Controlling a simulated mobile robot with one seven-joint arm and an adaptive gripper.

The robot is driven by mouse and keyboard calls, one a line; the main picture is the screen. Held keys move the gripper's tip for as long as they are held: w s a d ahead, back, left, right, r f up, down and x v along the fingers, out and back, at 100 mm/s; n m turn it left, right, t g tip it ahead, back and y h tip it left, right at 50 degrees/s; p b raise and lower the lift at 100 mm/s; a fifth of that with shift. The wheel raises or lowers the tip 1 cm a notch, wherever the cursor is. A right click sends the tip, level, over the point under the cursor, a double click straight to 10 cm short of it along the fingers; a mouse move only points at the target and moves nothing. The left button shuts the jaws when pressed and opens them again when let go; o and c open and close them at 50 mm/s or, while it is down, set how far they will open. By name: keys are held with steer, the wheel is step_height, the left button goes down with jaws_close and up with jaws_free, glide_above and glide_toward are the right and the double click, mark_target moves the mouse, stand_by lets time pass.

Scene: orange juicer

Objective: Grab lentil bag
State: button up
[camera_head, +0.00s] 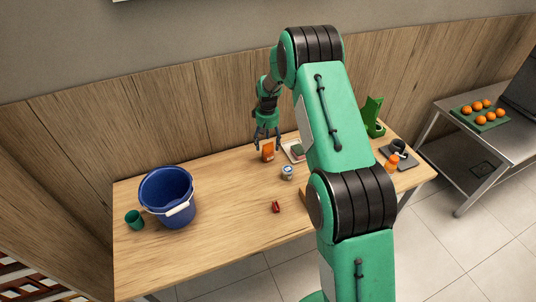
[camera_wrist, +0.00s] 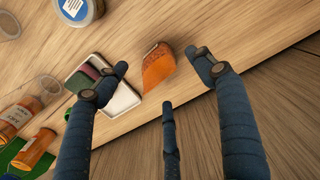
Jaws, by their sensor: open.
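A small orange bag (camera_head: 267,151), which looks like the lentil bag, stands near the back edge of the wooden table. Its printed label is too small to read. In the wrist view the orange bag (camera_wrist: 157,70) lies between the spread fingertips, with no clear contact. My gripper (camera_head: 267,141) points down just above the bag in the head view. It also shows in the wrist view (camera_wrist: 163,62), with its fingers apart and nothing held. The bag's lower part is partly hard to make out.
A white tray (camera_wrist: 121,99) with a sponge-like green and pink item lies close beside the bag. A can (camera_head: 287,172) and a small red object (camera_head: 276,207) are nearby. A blue bucket (camera_head: 167,190) and green cup (camera_head: 134,219) stand left. The table's (camera_head: 225,225) front middle is clear.

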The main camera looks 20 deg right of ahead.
mark_target(268, 148)
steer(key=shift+d+f+b, duration=0.1)
steer(key=shift+f+b, duration=0.3)
steer(key=shift+f, duration=1.7)
steer(key=c, duration=1.7)
steer(key=shift+r, duration=0.1)
steer(key=shift+r+p, duration=0.9)
steer(key=shift+r, duration=4.05)
